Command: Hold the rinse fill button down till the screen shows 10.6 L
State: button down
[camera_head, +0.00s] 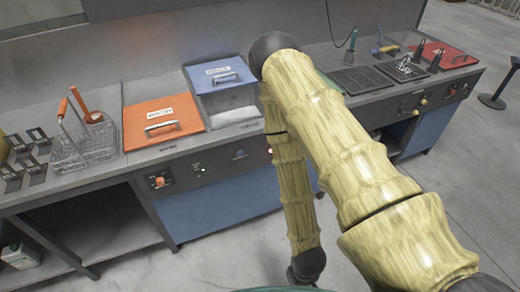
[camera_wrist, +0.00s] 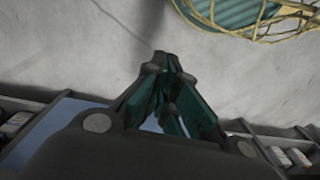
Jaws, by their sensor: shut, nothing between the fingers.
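The front panel under the counter carries an orange knob (camera_head: 158,182), a small green light (camera_head: 203,171) and a small red light (camera_head: 270,151). I cannot tell which control, if any, is the rinse fill button. No readable screen with litres shows; my arm hides part of the panel. A blue-lidded tank (camera_head: 218,74) and an orange-lidded tank (camera_head: 162,122) sit in the counter; their labels are too small to read surely. In the wrist view my gripper (camera_wrist: 168,62) is shut and empty, over grey floor, touching nothing visible. It is not clearly visible in the head view.
A wire basket (camera_head: 84,147) with an orange handle stands left on the counter. A black grid tray (camera_head: 361,79) and a red lid (camera_head: 445,54) are to the right. A black post (camera_head: 497,85) stands on the floor at far right. The floor before the counter is clear.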

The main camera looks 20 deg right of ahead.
aim_at(241, 154)
jog(key=w+f+m+t+h+b, duration=0.3)
jog(key=w+m+t+b, duration=0.45)
jog(key=w, duration=1.75)
jog(key=w+r+m+t+h+b, duration=0.2)
jog(key=w+r+m+h, duration=0.2)
jog(key=w+m, duration=0.2)
jog(key=w+r+m+t+h+b, duration=0.1)
jog(key=w+r+m+h+b, duration=0.2)
jog(key=w, duration=0.8)
notch_tip(241, 154, up, 2)
jog(key=m, duration=0.3)
jog(key=shift+w+d+r+t+h+b, duration=0.15)
jog(key=shift+d+r+t+h+b, duration=0.15)
jog(key=shift+t+h, duration=0.1)
jog(key=w+b, duration=0.1)
jog(key=w, duration=0.7)
jog(key=shift+w+a, duration=0.2)
jog(key=shift+w, duration=0.2)
